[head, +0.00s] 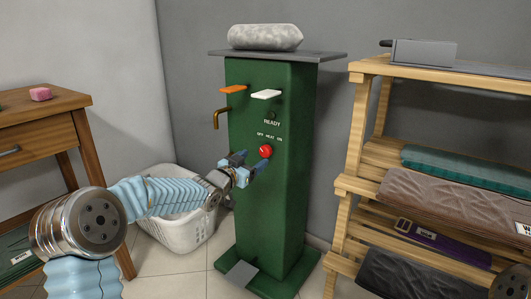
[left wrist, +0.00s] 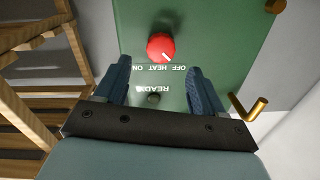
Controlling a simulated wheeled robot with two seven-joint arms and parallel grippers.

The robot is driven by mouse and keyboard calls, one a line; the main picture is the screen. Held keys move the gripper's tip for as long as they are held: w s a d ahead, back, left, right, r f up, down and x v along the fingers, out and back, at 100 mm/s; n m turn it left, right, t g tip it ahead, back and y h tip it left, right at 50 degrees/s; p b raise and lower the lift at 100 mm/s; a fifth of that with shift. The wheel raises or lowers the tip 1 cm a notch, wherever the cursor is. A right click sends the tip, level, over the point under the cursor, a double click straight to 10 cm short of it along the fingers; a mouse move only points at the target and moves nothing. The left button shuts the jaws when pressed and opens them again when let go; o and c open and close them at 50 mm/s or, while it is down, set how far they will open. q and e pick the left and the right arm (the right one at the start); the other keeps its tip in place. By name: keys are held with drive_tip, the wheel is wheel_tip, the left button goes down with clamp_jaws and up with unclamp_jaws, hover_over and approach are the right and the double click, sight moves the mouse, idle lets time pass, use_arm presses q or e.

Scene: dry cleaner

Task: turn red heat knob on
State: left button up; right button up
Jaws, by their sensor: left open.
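The round red heat knob (head: 265,151) is on the front of the green cabinet (head: 262,200), under the small labels OFF, HEAT and ON. In the left wrist view, which is upside down, the knob (left wrist: 160,46) shows a white mark pointing toward the OFF side. My left gripper (head: 252,161) is open, close to the panel beside the knob. In the left wrist view its two blue fingers (left wrist: 158,72) stand apart on either side of the knob's line, with nothing between them; contact cannot be told. My right gripper is not in view.
A white basket (head: 190,236) stands behind my left arm. A wooden shelf (head: 345,185) is at right, a wooden table (head: 40,103) at left.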

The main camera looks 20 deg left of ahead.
sight(264, 152)
use_arm(q)
drive_tip(key=x, duration=0.6)
drive_tip(key=shift+w+d+p, duration=0.1)
drive_tip(key=shift+w+p, duration=0.25)
drive_tip(key=shift+c, duration=0.5)
drive_tip(key=c, duration=0.9)
